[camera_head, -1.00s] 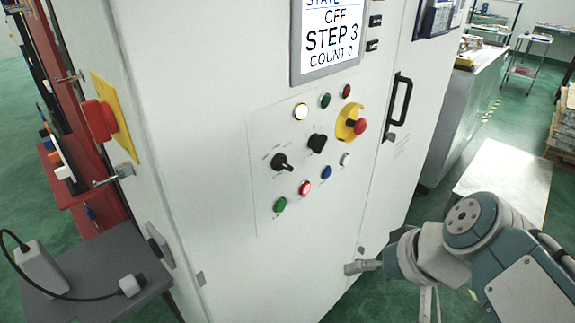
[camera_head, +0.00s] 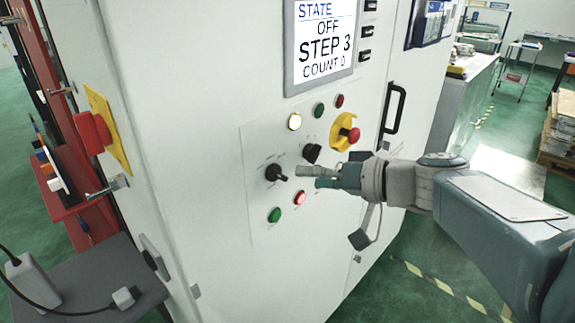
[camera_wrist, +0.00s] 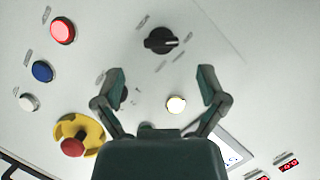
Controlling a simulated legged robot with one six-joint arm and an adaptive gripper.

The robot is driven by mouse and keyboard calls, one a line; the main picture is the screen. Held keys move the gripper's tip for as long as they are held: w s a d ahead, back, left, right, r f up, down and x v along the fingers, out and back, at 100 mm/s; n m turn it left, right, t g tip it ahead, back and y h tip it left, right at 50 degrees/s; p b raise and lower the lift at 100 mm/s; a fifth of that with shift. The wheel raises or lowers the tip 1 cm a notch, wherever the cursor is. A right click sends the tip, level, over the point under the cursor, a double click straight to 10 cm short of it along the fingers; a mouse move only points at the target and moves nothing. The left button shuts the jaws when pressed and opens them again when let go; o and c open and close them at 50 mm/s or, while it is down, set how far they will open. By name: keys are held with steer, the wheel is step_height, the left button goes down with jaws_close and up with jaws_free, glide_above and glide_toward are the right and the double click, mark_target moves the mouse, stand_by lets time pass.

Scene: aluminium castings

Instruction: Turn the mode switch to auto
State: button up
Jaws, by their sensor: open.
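Two black rotary switches sit on the white cabinet panel; their labels are too small to read, so I cannot tell which is the mode switch. The left switch (camera_head: 275,172) has a handle; in the wrist view this black knob (camera_wrist: 160,40) lies beyond the fingertips, its white mark toward the right. The other switch (camera_head: 312,153) is just above my gripper in the head view, and partly hidden behind the left finger in the wrist view. My gripper (camera_wrist: 162,73) is open and empty, facing the panel, apart from the left switch.
The display (camera_head: 323,40) reads OFF, STEP 3, COUNT 0. An emergency stop (camera_head: 345,132), a lit light (camera_head: 295,122), a red button (camera_head: 299,198) and a green button (camera_head: 274,215) are close by. A door handle (camera_head: 393,108) stands out to the right.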

mark_target(283, 177)
steer(key=x, duration=0.6)
steer(key=shift+s+d, duration=0.1)
steer(key=c, duration=1.2)
